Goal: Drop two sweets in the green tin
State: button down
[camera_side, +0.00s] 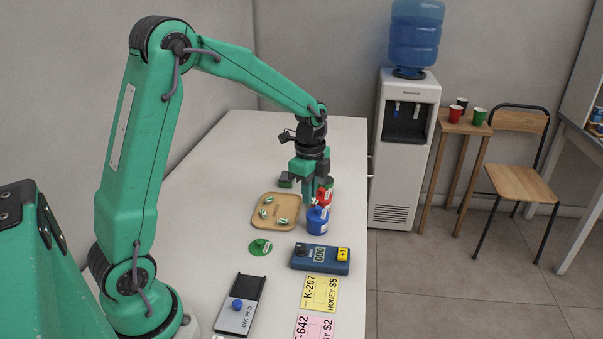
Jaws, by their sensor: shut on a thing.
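Several green-and-white wrapped sweets (267,212) lie on a shallow tan tray (290,208). My gripper (307,196) is over the far right part of the counter, right of the tray and beside the tins. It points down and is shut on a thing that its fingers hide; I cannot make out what. A green tin (329,183) shows only in part behind my gripper and the red tin. A round green lid with a knob (260,247) lies on the counter in front of the tray.
A red tin (322,198) and a blue lidded tin (317,221) stand close to my gripper. The counter's far end is clear.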

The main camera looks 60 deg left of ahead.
jog(key=shift+w+a, duration=0.4)
jog(key=shift+w, duration=0.3)
jog(key=w+a, duration=1.1)
jog(key=w, duration=0.3)
jog(key=shift+f, duration=0.15)
jog(key=shift+f, duration=0.1)
send_over(327, 182)
jog(key=s+d, duration=0.2)
jog(key=d, duration=0.1)
jog(key=shift+s+a+f, duration=0.1)
jog(key=shift+f, duration=1.35)
jog(key=shift+s+a+f, duration=0.1)
jog(key=shift+f, duration=1.35)
